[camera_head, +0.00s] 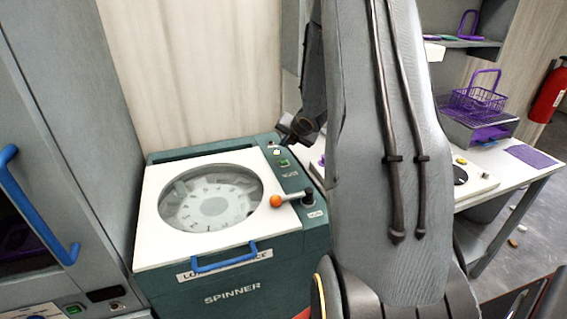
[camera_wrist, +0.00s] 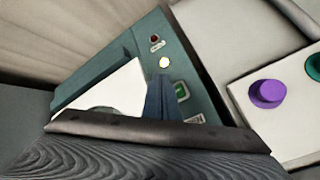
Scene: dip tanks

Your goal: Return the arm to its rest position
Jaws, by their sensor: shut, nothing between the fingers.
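My arm (camera_head: 375,150) stands upright in the foreground of the head view, a large grey link with two dark cables. It hides much of the middle of the scene. A dark end part of my arm shows behind it, above the spinner's right rear corner. In the wrist view my gripper (camera_wrist: 161,82) shows as narrow dark blue fingers, shut together and empty. Behind them lies the spinner's teal control panel (camera_wrist: 150,40). I cannot tell the exact gap between fingers and panel.
A grey cabinet stands left. At right, a white bench holds a purple basket (camera_head: 478,100); a red extinguisher (camera_head: 548,95) hangs beyond.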

